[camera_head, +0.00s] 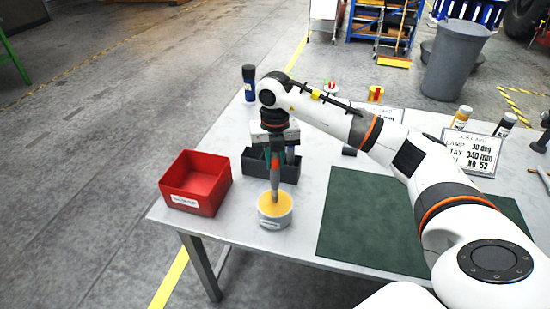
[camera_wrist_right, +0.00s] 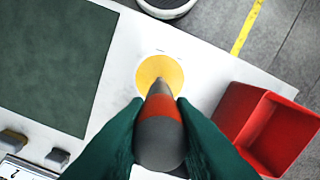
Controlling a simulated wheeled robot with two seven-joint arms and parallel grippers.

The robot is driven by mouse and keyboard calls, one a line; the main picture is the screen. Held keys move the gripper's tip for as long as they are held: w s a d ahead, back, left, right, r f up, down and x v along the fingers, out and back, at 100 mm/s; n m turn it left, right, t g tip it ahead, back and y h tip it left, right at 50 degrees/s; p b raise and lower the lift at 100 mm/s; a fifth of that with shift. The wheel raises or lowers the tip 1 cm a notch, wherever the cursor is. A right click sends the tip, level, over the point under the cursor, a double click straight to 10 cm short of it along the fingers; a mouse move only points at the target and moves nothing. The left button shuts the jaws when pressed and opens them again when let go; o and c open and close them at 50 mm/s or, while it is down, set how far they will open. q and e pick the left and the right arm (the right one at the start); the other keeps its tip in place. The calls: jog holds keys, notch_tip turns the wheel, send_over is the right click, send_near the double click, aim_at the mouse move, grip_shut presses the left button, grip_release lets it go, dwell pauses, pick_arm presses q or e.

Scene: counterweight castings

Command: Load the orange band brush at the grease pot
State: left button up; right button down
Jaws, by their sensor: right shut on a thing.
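My right gripper (camera_head: 275,152) is shut on the orange band brush (camera_head: 275,182), which hangs upright, bristle end down. In the right wrist view the brush (camera_wrist_right: 160,130) shows a grey handle and an orange-red band between the dark green fingers of my gripper (camera_wrist_right: 158,106). The grease pot (camera_head: 274,218) is a pale round pot with yellow grease, near the front left of the table. The brush's lower end is at the yellow surface. In the wrist view it overlaps the pot (camera_wrist_right: 168,64); how deep it goes is hidden. My left gripper is out of view.
A red bin (camera_head: 196,188) stands left of the pot; it also shows in the wrist view (camera_wrist_right: 262,128). A dark holder (camera_head: 288,172) is just behind the pot. A green mat (camera_head: 365,225) lies to the right. A dark bottle (camera_head: 249,85) and a sign (camera_head: 472,152) stand farther back.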

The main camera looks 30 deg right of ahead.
jog(key=shift+s+f+b, duration=0.1)
jog(key=shift+f+b, duration=0.2)
jog(key=shift+f, duration=0.15)
dwell(1.1)
jog(key=shift+r+p, duration=0.65)
jog(key=shift+r, duration=0.25)
jog(key=shift+r+p, duration=1.75)
jog(key=shift+r, duration=0.95)
jog(key=shift+f, duration=0.1)
